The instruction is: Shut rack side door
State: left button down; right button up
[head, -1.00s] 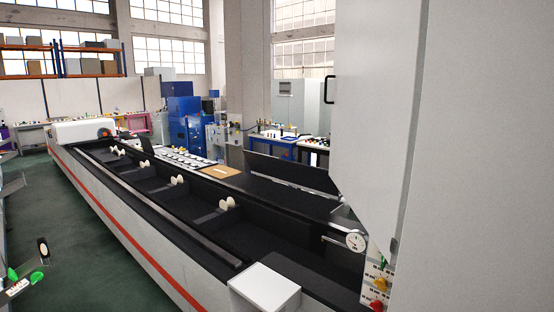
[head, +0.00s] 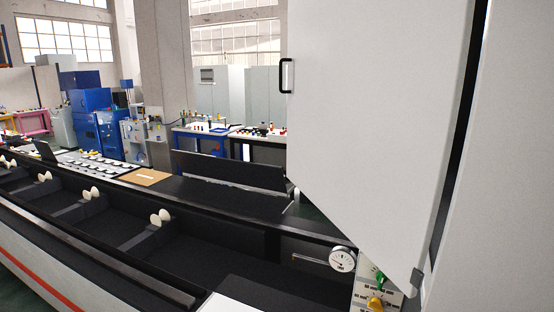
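A large white door panel (head: 375,120) fills the right half of the head view. It has a black handle (head: 287,75) on its left edge and a slanted lower left edge. A dark gap (head: 458,150) runs down its right side, beside another pale panel (head: 510,180). The panel stands over the right end of the long loading rack (head: 100,258), which has a dark trough. I cannot tell from this view how far the door stands open. Neither of my grippers is in view.
A round gauge (head: 342,259) and a control plate with a green knob (head: 378,280) and a yellow knob (head: 375,302) sit below the panel. White rollers (head: 160,217) line the trough. A raised dark flap (head: 230,170) stands behind it. Blue cabinets (head: 90,115) stand farther back.

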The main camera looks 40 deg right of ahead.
aim_at(374, 91)
jog(key=z, duration=0.4)
jog(key=i, duration=0.85)
jog(key=z, duration=0.7)
